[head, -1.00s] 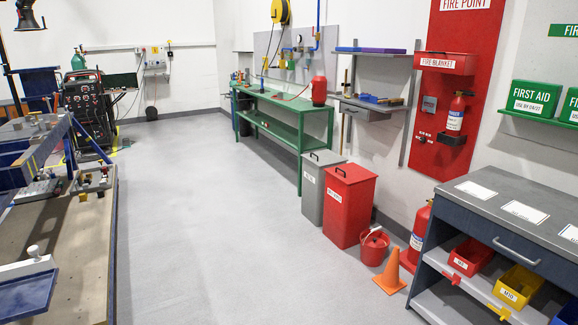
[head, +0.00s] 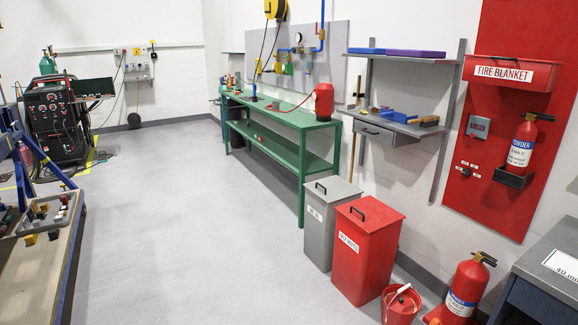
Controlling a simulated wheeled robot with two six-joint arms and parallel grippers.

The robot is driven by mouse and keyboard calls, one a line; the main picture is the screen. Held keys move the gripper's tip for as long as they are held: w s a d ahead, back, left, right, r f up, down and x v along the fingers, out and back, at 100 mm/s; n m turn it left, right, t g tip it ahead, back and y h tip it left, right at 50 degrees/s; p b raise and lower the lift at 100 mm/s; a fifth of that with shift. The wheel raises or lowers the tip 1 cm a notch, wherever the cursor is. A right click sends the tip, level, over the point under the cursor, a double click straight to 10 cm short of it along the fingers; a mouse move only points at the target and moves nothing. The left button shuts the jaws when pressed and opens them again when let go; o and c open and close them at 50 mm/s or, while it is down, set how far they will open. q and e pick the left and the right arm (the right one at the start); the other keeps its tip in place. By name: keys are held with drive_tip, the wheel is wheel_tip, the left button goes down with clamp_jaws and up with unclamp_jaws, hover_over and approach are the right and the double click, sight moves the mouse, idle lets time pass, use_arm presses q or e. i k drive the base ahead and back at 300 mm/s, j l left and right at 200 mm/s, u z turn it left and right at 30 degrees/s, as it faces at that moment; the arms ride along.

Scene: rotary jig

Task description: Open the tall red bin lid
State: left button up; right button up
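The tall red bin (head: 362,262) stands on the floor right of centre, against the right-hand wall. Its red lid (head: 369,218) is shut and has a black handle (head: 358,213) on top. A white label is on its front. Neither of my grippers shows in the head view, so their state is hidden.
A grey bin (head: 322,225) stands close beside the red one. A red bucket (head: 401,306) and a fire extinguisher (head: 465,289) stand to its right. A green bench (head: 285,135) is behind. The grey floor (head: 190,240) in the middle is clear.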

sight(368, 213)
drive_tip(key=i+j+z, duration=0.1)
drive_tip(key=i, duration=0.8)
drive_tip(key=i+j+z, duration=0.15)
drive_tip(key=i, duration=0.75)
